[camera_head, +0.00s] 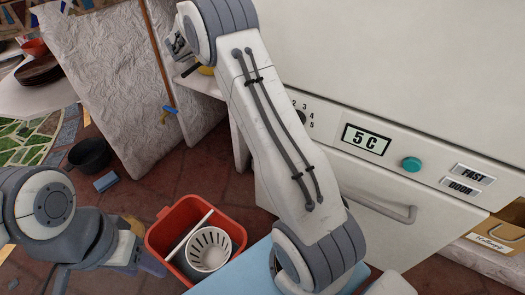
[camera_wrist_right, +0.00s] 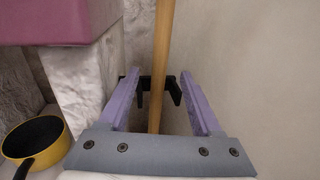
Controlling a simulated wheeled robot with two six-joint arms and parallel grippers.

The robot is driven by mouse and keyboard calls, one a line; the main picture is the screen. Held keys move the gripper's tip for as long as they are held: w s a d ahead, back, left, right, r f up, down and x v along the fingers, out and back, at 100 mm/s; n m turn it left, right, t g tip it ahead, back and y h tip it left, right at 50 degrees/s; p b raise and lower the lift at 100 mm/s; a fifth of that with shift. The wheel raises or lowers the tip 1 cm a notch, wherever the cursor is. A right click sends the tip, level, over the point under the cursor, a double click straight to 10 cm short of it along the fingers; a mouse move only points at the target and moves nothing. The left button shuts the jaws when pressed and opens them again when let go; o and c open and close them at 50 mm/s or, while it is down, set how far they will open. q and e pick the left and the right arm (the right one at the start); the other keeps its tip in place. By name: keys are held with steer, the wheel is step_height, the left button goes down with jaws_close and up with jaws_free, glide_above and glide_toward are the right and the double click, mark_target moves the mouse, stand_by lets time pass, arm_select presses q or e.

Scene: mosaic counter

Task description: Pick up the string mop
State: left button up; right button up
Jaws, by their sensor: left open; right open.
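A long wooden pole (camera_head: 157,55), which looks like the string mop's handle, leans by the pale wall panel in the head view. A blue piece is at its lower end; no mop strings show. In the right wrist view a wooden handle (camera_wrist_right: 162,50) runs upright between the two purple fingers of my right gripper (camera_wrist_right: 160,88). The gripper is open around the handle, with gaps on both sides. In the head view this gripper is mostly hidden by my right arm. My left gripper (camera_head: 146,250) is open and empty, low beside the red bucket.
The red bucket (camera_head: 160,236) holds a white strainer basket (camera_head: 208,249). A black pot (camera_head: 90,155) and blue sponge (camera_head: 106,182) lie on the tiled floor. A white appliance (camera_head: 400,100) fills the right. A yellow pan (camera_wrist_right: 35,143) is left in the wrist view.

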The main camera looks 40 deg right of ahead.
steer(key=d+b, duration=0.1)
steer(key=d, duration=0.2)
steer(key=w+d+b, duration=0.1)
steer(key=d, duration=0.2)
steer(key=w+d+b, duration=0.1)
steer(key=d, duration=0.2)
steer(key=shift+d, duration=0.35)
jaws_close()
steer(key=shift+r, duration=0.2)
